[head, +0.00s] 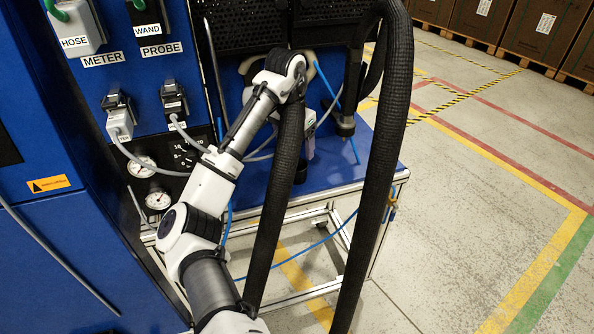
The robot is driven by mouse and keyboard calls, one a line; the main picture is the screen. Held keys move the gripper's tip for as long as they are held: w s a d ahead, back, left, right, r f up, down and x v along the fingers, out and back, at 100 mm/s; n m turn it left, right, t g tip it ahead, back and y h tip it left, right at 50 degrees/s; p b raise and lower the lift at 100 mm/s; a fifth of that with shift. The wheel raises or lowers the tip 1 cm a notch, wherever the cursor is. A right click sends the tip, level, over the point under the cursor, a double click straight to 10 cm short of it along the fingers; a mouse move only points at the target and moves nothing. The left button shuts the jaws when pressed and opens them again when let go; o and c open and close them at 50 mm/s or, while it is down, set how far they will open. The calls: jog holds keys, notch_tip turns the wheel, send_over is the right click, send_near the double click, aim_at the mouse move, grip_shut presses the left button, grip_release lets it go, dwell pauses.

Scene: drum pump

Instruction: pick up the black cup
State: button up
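My arm reaches up from the bottom, and its wrist bends down over the blue bench top. My gripper (303,166) is mostly hidden behind a thick black hose; only a pale part and a dark tip show, low over the bench. Whether its fingers are apart, or hold anything, cannot be seen. A dark, cup-like cylinder (345,126) shows to the right of the gripper, at the lower end of a dark upright part. I cannot tell whether this is the black cup. No other cup is clearly visible.
The thick black hose (388,140) loops in front of the blue bench (250,191) and blocks part of the view. A blue panel (95,80) with plugs, cables and gauges stands at the left. A thin blue line hangs by the bench. Floor at the right is clear.

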aim_at(297, 167)
jog(key=f, duration=0.3)
jog(key=shift+w+d+f, duration=0.15)
jog(key=shift+w+f, duration=0.05)
jog(key=shift+f, duration=0.2)
jog(key=shift+w+d+f+p, duration=0.1)
jog(key=shift+f+p, duration=0.45)
jog(key=shift+f, duration=0.85)
jog(key=shift+d+f+p, duration=0.1)
jog(key=shift+f+p, duration=0.45)
jog(key=shift+f, duration=0.85)
jog(key=shift+c, duration=0.3)
jog(key=c, duration=1)
jog(key=shift+r, duration=0.2)
